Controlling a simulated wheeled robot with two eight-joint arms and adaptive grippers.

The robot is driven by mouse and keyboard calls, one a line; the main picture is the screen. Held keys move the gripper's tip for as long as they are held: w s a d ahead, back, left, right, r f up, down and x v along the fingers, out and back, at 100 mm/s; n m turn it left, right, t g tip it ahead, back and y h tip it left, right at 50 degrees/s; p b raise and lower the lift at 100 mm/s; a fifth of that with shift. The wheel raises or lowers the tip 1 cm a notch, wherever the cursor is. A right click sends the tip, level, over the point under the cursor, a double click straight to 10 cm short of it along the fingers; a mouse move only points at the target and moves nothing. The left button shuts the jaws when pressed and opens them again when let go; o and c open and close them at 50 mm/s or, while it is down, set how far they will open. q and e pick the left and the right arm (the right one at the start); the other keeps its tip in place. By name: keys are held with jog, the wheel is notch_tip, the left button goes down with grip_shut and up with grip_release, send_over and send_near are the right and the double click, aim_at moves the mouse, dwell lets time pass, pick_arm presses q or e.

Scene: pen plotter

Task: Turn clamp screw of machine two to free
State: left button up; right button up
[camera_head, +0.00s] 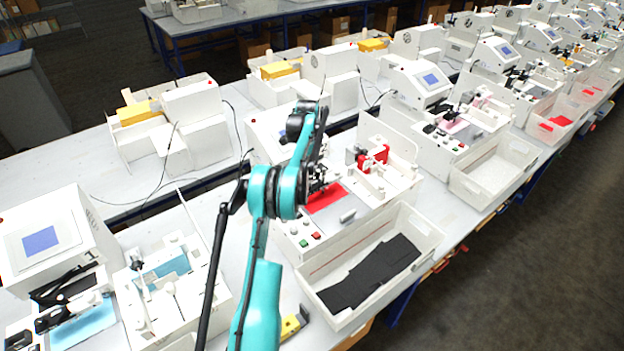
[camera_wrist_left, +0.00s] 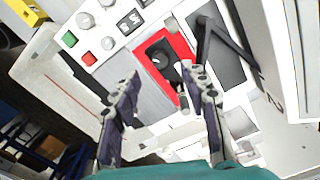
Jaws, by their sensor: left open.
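The machine in the middle (camera_head: 282,228) has a red plate (camera_head: 325,198) on its bed; a digit like "2" shows on a white panel (camera_wrist_left: 284,70) in the left wrist view. There the red plate (camera_wrist_left: 184,45) surrounds a dark recess with a dark round knob (camera_wrist_left: 163,62), perhaps the clamp screw; I cannot tell for sure. My left gripper (camera_head: 318,180) is over this machine, mostly hidden by its own arm in the head view. In the left wrist view its fingers (camera_wrist_left: 165,98) are apart and empty, with the knob beyond the gap. My right gripper is not in view.
Red and green buttons (camera_head: 309,240) sit on the machine's front. A white bin with black sheets (camera_head: 425,222) stands before it. A black bar (camera_wrist_left: 225,40) lies near the knob. Similar machines stand left (camera_head: 50,240) and right (camera_head: 425,85). A yellow item (camera_head: 292,325) is at the near edge.

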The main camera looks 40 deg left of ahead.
aim_at(308, 185)
pick_arm(q)
notch_tip(308, 185, down, 6)
jog(key=shift+r, duration=0.1)
grip_shut()
